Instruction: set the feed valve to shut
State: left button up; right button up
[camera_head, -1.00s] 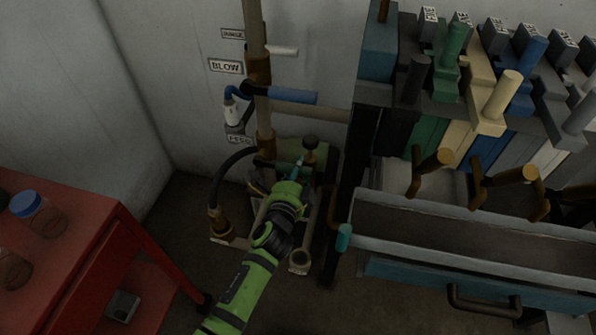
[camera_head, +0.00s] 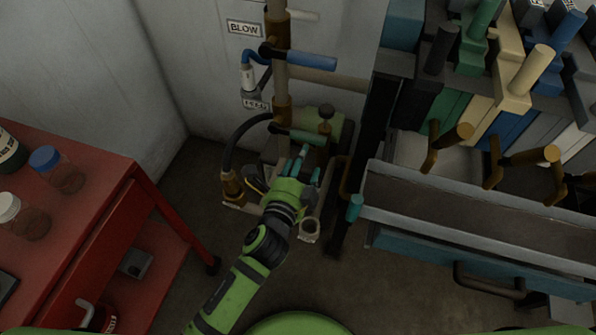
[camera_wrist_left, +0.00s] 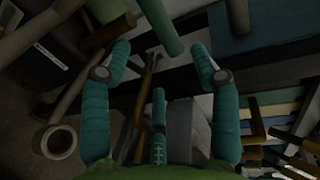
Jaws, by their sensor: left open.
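In the left wrist view, the green handle (camera_wrist_left: 160,27) enters from the top between the spread teal fingers (camera_wrist_left: 165,75), and nothing is held. The valve body is partly hidden in that view. My right gripper is not in view.
The blue BLOW handle (camera_head: 305,60) juts right above the feed handle. A black hose (camera_head: 236,140) curves at left. A grey trough (camera_head: 470,215) and lever rack stand right. A red table (camera_head: 100,200) with jars is left. Open floor lies between.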

pick_arm(q)
jog(key=v, duration=0.3)
jog(key=shift+w, duration=0.1)
dwell(0.4)
